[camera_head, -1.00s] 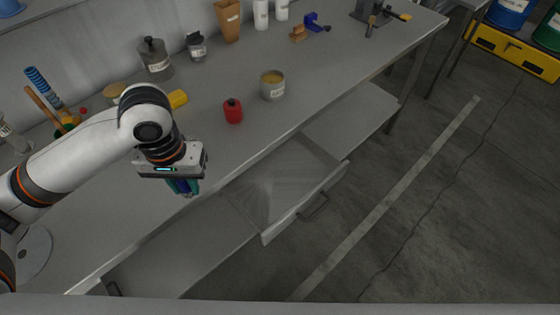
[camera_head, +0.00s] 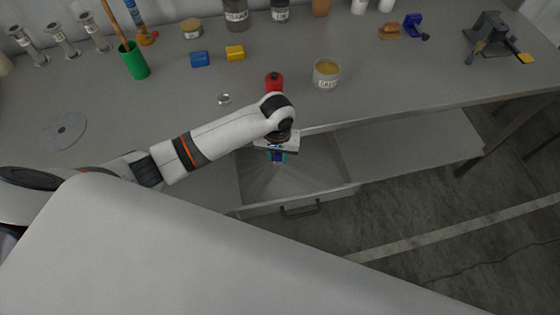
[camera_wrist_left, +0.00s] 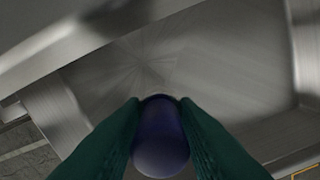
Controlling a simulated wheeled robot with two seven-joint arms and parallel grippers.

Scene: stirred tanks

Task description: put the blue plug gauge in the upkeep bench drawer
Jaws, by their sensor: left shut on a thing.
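My left gripper (camera_head: 277,158) is shut on the blue plug gauge, which shows as a dark blue rounded end (camera_wrist_left: 161,140) between the green fingers in the left wrist view. The gripper points down over the open upkeep bench drawer (camera_head: 318,172). The drawer is a grey metal tray pulled out from under the bench top, with a handle on its front. Its floor (camera_wrist_left: 200,65) looks empty in the part that shows. The gauge appears above the floor; the exact height cannot be told. My right gripper is not in view.
On the bench top (camera_head: 160,100) stand a red bottle (camera_head: 274,80), a labelled can (camera_head: 326,73), a blue block (camera_head: 200,59), a yellow block (camera_head: 235,53) and a green cup (camera_head: 133,61). A small metal disc (camera_head: 224,99) lies near my arm. A shelf (camera_head: 410,145) is right of the drawer.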

